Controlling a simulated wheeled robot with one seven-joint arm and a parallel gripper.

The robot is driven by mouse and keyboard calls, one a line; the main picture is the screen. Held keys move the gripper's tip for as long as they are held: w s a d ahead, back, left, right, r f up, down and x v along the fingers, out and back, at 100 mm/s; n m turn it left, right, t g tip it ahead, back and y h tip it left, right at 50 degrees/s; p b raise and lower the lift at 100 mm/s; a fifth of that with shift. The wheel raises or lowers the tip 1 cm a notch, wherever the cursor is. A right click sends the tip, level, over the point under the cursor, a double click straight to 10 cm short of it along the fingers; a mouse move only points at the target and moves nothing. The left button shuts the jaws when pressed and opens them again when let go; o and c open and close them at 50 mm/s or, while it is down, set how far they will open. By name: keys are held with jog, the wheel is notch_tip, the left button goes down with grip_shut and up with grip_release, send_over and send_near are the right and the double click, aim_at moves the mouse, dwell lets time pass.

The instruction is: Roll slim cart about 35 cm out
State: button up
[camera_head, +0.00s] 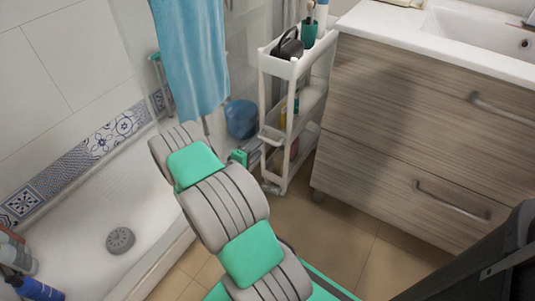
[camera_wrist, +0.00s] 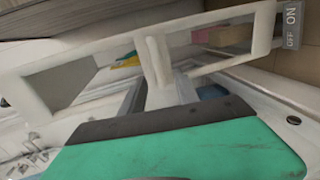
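The slim white cart (camera_head: 289,68) stands upright on the floor in the gap left of the wood-look cabinet. It has several tiers, and a low white bar (camera_head: 270,136) shows at its near end. My gripper (camera_head: 247,153) is at that end, low beside the bar, partly hidden behind my arm. In the wrist view, the cart's white frame (camera_wrist: 158,65) fills the upper part, very close to the green and dark gripper part (camera_wrist: 165,122).
The cart's top holds a dark object (camera_head: 289,46) and a green cup (camera_head: 309,33). The cabinet (camera_head: 415,130) closes off its right side. A blue towel (camera_head: 190,55) and a blue basin (camera_head: 241,119) are at left, near the shower tray (camera_head: 85,225). Tiled floor (camera_head: 325,225) lies clear in front.

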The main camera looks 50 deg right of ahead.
aim_at(266, 141)
jog(key=b+x, duration=0.1)
jog(key=x, duration=0.6)
jog(key=shift+d+b, duration=0.3)
jog(key=shift+b, duration=0.1)
jog(key=shift+c, duration=0.2)
grip_shut()
jog(key=shift+r, duration=0.15)
dwell(0.6)
